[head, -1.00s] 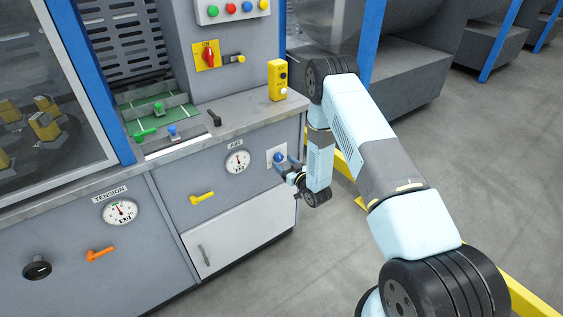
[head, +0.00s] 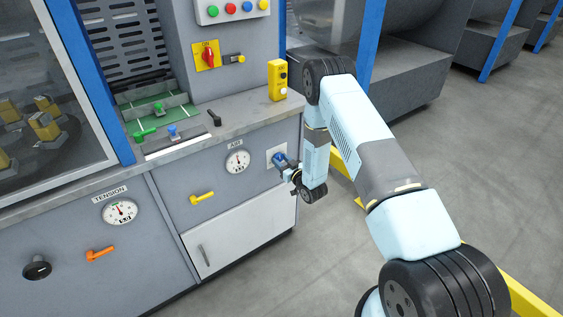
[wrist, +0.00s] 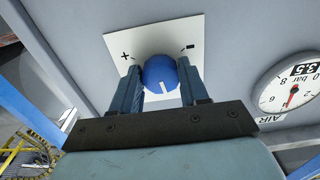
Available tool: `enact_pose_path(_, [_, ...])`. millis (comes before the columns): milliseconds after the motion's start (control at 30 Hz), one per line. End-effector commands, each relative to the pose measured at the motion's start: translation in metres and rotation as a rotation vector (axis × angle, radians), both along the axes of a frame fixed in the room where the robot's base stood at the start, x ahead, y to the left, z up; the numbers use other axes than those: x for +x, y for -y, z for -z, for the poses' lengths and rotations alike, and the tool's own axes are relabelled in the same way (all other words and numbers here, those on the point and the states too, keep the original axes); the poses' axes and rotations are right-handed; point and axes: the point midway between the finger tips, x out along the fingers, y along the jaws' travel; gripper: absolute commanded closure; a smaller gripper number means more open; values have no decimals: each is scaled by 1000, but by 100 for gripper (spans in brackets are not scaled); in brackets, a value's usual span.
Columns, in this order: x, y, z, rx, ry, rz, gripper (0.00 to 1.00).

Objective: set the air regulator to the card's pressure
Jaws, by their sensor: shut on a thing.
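The air regulator knob (wrist: 160,74) is blue with a white mark, on a white plate (wrist: 118,42) bearing a plus and a minus. My gripper (wrist: 162,83) is shut on the knob, one finger on each side; the white mark points down the picture, towards my gripper. In the head view the plate (head: 270,155) and my gripper (head: 287,166) are at the cabinet's right end. The round AIR gauge (head: 238,161) is left of the knob; in the wrist view the gauge (wrist: 279,88) is on the right, partly cut off, with a red needle and dark digits. I cannot identify a card.
A yellow lever (head: 202,197) and a white door (head: 230,240) are below the gauge. A TENSION gauge (head: 120,211) and orange lever (head: 101,254) are further left. A yellow button box (head: 278,80) stands on the ledge above. Open floor lies right.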

Motion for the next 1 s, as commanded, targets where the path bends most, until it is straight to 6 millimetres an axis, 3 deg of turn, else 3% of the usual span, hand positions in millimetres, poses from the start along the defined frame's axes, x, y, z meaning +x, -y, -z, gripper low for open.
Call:
enact_pose_path(167, [0,0,0,0,0,1,86])
enact_pose_path(700, [0,1,0,214,-145,3,86])
enact_pose_path(1000, [0,1,0,225,-154,2,86])
